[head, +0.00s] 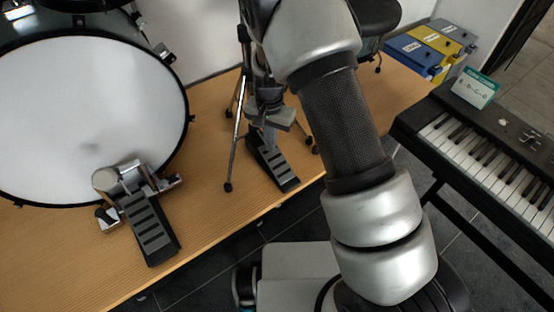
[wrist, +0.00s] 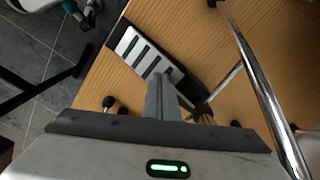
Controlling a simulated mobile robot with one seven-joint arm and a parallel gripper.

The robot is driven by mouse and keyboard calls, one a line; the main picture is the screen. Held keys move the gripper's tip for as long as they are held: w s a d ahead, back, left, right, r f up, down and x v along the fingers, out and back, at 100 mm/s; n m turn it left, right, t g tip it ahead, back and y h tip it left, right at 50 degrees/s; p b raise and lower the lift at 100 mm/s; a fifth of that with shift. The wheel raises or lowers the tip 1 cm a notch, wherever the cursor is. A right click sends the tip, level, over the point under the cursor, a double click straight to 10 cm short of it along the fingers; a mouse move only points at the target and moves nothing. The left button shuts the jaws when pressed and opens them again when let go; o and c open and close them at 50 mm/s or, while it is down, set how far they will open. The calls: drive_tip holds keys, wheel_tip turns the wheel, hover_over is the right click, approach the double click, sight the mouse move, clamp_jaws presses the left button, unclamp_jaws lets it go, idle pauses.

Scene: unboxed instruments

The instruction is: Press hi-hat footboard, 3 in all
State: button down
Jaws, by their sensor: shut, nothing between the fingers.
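The hi-hat footboard (head: 273,163) is a dark pedal plate with pale grey stripes on the wooden platform, under the hi-hat stand's legs. In the wrist view the footboard (wrist: 147,55) lies tilted, its striped end clear and its other end partly hidden behind my fingers. My gripper (head: 269,138) is shut and empty, over the heel-to-stand length of the footboard near the stand. In the wrist view my gripper (wrist: 162,78) points down at the footboard, its fingertips overlapping the plate. I cannot tell whether they touch it.
A bass drum (head: 85,110) with its own striped pedal (head: 150,229) stands at left. Chrome stand legs (head: 236,140) rise close beside my gripper. A keyboard (head: 490,150) is at right. Coloured boxes (head: 418,54) sit at the back right. The wooden platform (head: 215,215) is bare in front.

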wheel_tip(320, 180, down, 4)
drive_tip(key=shift+s+r+b, duration=0.1)
drive_tip(key=shift+r+b, duration=0.15)
drive_tip(key=shift+b, duration=0.8)
drive_tip(key=shift+r+p, duration=1.35)
drive_tip(key=shift+r, duration=0.55)
drive_tip(key=shift+r, duration=0.2)
wheel_tip(320, 180, up, 7)
drive_tip(key=p, duration=0.5)
drive_tip(key=shift+f, duration=0.15)
